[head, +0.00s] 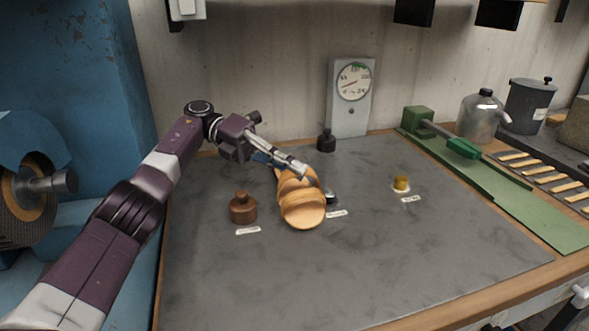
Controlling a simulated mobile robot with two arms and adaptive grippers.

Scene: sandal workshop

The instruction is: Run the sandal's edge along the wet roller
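The tan sandal (302,212), which looks like layered soles, is on or just above the grey work mat, left of its middle. My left gripper (290,167) reaches in from the left and overlaps the sandal's far end. Its fingers are small and partly merge with the sandal, so I cannot tell whether they grip it. I cannot clearly identify the wet roller. A small yellow piece (401,184) stands apart to the right with a label by it. A dark object (331,198) is partly hidden behind the sandal.
A brown bottle (242,208) stands close left of the sandal. A black bottle (326,141) and a dial gauge (352,84) are behind. The front of the mat (340,290) is clear.

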